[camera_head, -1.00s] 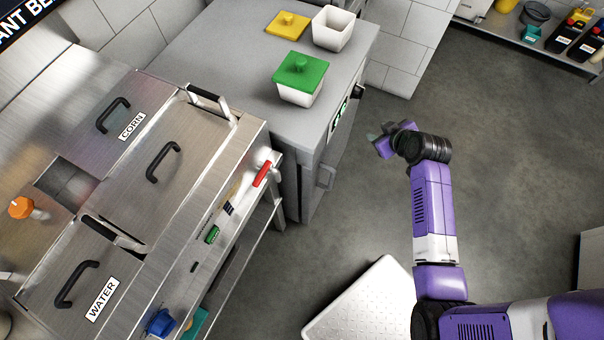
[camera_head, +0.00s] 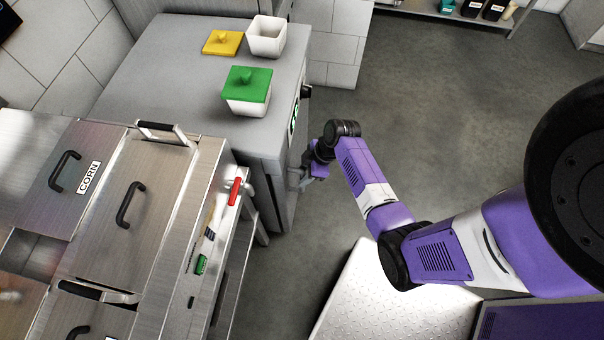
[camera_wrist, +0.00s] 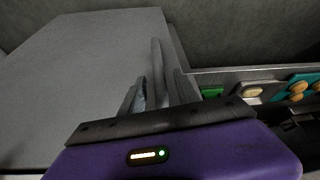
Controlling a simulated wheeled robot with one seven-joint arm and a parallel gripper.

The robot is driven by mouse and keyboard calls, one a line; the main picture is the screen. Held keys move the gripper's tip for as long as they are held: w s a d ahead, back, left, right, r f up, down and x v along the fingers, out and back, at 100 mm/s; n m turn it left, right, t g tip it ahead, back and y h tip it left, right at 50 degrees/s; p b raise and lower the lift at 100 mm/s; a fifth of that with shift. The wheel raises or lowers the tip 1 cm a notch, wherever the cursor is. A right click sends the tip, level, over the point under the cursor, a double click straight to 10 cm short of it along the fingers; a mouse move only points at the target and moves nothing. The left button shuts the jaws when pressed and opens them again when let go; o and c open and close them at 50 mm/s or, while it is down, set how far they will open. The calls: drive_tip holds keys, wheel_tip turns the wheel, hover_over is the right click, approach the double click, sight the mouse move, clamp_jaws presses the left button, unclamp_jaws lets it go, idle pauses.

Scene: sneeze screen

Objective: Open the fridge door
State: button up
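The grey fridge (camera_head: 190,85) stands beyond the steel counter, and its door is on the side facing my arm. The door looks shut. A grey bar handle (camera_head: 296,178) sticks out of the door, partly hidden by my gripper (camera_head: 312,175). In the wrist view the door (camera_wrist: 90,75) is a broad grey panel on the left. A bar that looks like the handle (camera_wrist: 157,68) runs between the fingers of my gripper (camera_wrist: 160,92). The fingers stand apart with gaps beside the bar; I cannot tell whether either touches it.
A green-lidded container (camera_head: 247,92), an open white container (camera_head: 266,36) and a yellow lid (camera_head: 223,42) sit on the fridge. The steel counter (camera_head: 150,220) is close on the left, with a red-handled tool (camera_head: 235,190) on its edge. Free floor (camera_head: 430,130) lies to the right.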

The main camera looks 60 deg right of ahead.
drive_tip(key=shift+x, duration=0.85)
drive_tip(key=shift+c, duration=0.5)
clamp_jaws()
idle(0.4)
